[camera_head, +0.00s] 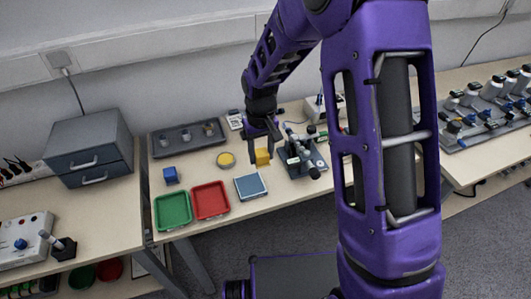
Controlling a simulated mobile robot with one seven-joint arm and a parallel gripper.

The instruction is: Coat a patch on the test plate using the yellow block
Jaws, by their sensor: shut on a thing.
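The yellow block (262,157) is between the fingers of my gripper (261,148), which is shut on it. It is held at the middle of the bench, beyond and slightly right of the blue-grey square plate (250,185), which looks like the test plate. The block looks apart from the plate; its exact height above the bench is hard to tell. A round dish with yellow content (226,159) lies to the left of my gripper. My purple arm comes down from above.
A green tray (158,226) and a red tray (226,208) stand at the front left. A blue block (170,175) is behind them. A dark instrument (301,158) stands just right of the gripper. A grey rack (154,152) lies at the back; grey drawers (100,140) stand left.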

